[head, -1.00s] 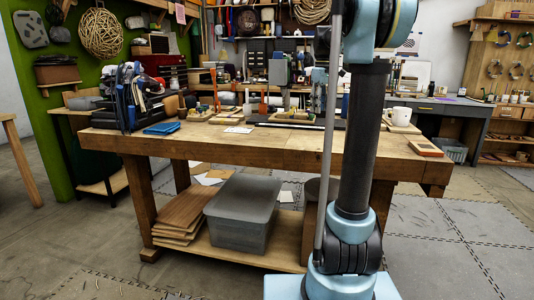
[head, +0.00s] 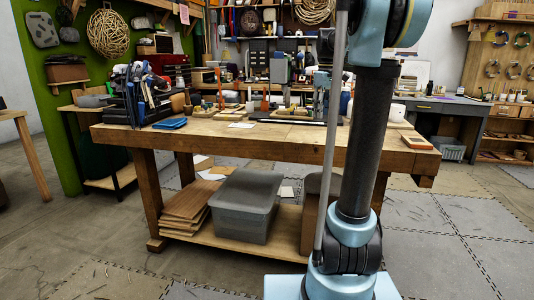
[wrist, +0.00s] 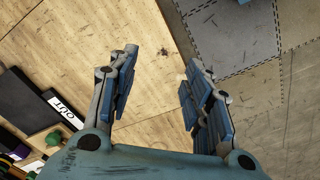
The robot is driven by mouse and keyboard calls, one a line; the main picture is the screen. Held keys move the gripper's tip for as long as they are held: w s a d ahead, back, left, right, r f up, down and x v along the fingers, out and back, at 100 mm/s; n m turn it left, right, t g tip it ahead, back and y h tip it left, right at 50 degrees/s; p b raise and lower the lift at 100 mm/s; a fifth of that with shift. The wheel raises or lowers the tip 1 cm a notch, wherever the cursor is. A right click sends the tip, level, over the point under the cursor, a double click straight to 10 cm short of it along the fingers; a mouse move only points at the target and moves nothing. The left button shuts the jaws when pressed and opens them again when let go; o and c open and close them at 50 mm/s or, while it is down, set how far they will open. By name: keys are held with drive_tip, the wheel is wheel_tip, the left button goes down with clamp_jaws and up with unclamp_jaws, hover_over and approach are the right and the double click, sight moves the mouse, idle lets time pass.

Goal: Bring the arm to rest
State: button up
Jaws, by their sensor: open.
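My gripper (wrist: 158,88) shows in the wrist view with its two blue-padded fingers spread apart and nothing between them. It is above the wooden workbench top (wrist: 140,35), near the bench edge, with the tiled floor beyond it to the right. In the head view my arm stands upright in front of the workbench (head: 270,140) and hides part of it. The gripper itself cannot be made out in the head view.
In the wrist view a dark tray with an "OUT" label (wrist: 67,112) lies at the left. On the bench in the head view are a blue item (head: 170,124) and a tool holder (head: 135,95). A grey bin (head: 243,205) sits on the lower shelf.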

drive_tip(key=s+a+f+m+t, duration=0.1)
drive_tip(key=s+f+m, duration=0.2)
drive_tip(key=s+f, duration=1.1)
drive_tip(key=s+a+f+m+t, duration=0.1)
drive_tip(key=s+f+m, duration=0.3)
drive_tip(key=s+f, duration=0.9)
drive_tip(key=s+a, duration=0.1)
drive_tip(key=s, duration=0.5)
drive_tip(key=shift+s+a+f, duration=0.15)
drive_tip(key=shift+a+f, duration=0.05)
drive_tip(key=shift+f, duration=0.2)
drive_tip(key=shift+w+f, duration=0.2)
drive_tip(key=shift+w, duration=0.3)
